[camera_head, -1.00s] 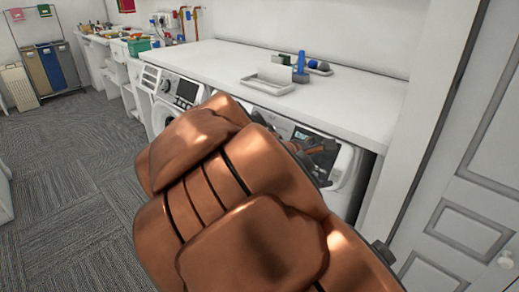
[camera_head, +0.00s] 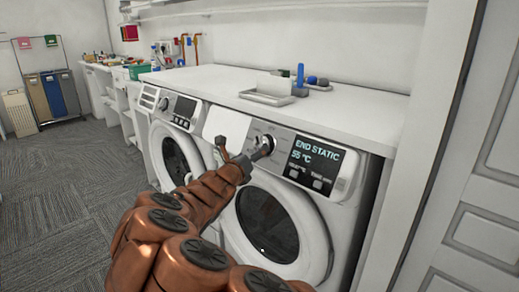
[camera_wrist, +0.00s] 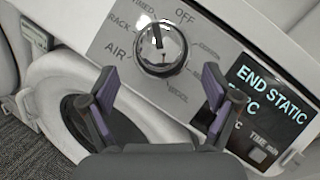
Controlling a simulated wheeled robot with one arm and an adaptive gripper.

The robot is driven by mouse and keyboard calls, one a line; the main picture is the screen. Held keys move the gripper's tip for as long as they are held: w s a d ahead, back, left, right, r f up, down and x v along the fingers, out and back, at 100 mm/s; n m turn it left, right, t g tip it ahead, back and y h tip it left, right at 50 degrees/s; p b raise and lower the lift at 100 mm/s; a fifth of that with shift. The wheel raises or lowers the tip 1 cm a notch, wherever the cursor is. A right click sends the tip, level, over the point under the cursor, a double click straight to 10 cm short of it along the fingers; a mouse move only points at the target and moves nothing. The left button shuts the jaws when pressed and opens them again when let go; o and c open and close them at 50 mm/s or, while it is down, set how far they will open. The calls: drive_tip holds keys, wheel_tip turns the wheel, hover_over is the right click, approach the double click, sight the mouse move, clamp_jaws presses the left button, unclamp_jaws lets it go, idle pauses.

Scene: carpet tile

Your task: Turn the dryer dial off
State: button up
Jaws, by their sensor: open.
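The dryer (camera_head: 310,215) is a white front-loader under the counter. Its round chrome dial (camera_wrist: 160,47) sits on the silver panel, and it also shows in the head view (camera_head: 267,141). The dial's dark mark points up in the wrist view, near TIMED and OFF; I cannot tell exactly which. The OFF label (camera_wrist: 185,15) is just right of the dial's top. The lit display (camera_head: 316,160) reads END STATIC and 55 °C. My gripper (camera_wrist: 160,88) is open and empty, its two purple-lined fingers spread below the dial in the wrist view. I see no contact with the dial.
A second white machine (camera_head: 176,125) stands to the left. The white counter (camera_head: 215,80) overhangs both, with a tray (camera_head: 268,97) and a blue bottle (camera_head: 300,74) on it. A white panelled door (camera_head: 475,225) is close on the right. Carpet floor (camera_head: 60,210) is open at left.

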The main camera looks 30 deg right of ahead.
sight(260, 144)
drive_tip(key=shift+x, duration=2.85)
drive_tip(key=c, duration=1.1)
